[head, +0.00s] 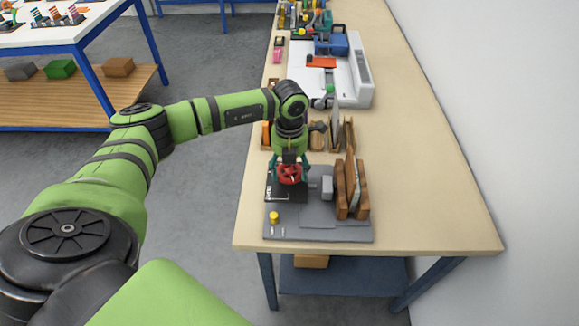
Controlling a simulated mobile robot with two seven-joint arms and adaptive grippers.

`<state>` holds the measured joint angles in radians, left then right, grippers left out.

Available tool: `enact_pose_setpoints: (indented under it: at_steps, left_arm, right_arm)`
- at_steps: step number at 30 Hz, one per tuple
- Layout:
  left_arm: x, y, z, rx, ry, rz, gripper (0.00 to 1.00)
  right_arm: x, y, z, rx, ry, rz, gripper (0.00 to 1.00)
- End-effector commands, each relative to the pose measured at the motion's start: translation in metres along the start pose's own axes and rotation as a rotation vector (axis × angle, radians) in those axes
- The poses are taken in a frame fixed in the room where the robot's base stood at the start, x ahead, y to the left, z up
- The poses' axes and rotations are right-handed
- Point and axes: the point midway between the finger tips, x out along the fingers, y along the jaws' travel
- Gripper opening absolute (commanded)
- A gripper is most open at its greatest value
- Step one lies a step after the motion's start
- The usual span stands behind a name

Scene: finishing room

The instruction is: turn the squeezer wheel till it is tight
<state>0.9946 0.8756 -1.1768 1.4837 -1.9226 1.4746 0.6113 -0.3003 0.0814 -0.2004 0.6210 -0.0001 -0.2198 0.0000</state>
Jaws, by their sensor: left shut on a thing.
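The squeezer wheel (290,176) is red and sits at the left side of a grey squeezer base (318,232) on the bench. My left gripper (289,172) reaches down from above and is shut on the red wheel, with its fingers at the wheel's sides. A grey block (327,188) is to the right of the wheel, beside upright brown boards (351,190). Whether the block presses on the boards is too small to tell. A yellow knob (274,217) is at the base's front left. My right gripper is not in view.
The bench (430,215) is clear to the right, with a white wall beyond. Behind the squeezer stand wooden pieces in a rack (318,138), then a white and blue machine (350,80). A blue-framed table (60,35) is at far left, across open floor.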

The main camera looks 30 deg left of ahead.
Motion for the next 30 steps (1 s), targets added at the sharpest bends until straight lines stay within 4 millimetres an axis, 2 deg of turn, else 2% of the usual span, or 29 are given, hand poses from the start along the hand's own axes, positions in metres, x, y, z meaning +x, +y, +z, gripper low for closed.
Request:
enact_pose_setpoints:
  at_steps: [3,8,12,20,21,22,30]
  left_arm:
    - [0.007,0.0,0.0,0.1,0.001,0.0,0.39]
    - [0.006,-0.001,-0.001,0.251,0.002,-0.001,0.39]
    - [0.003,-0.001,-0.001,0.31,0.003,-0.001,0.39]
    - [0.002,-0.001,-0.002,0.313,0.005,-0.001,0.39]
    - [0.002,-0.001,-0.002,0.312,0.005,-0.001,0.84]
    - [0.002,-0.001,-0.002,0.312,0.005,-0.001,0.95]
    - [0.001,0.0,-0.001,0.31,0.003,-0.001,0.95]
  right_arm:
    - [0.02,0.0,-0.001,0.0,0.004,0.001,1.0]
    - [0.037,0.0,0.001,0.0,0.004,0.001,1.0]
    - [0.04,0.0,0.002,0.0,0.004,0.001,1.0]
    - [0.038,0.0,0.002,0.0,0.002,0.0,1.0]
    - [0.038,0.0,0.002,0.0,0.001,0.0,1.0]
    - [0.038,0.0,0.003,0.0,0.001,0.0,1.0]
    - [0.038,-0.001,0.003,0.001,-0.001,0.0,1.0]
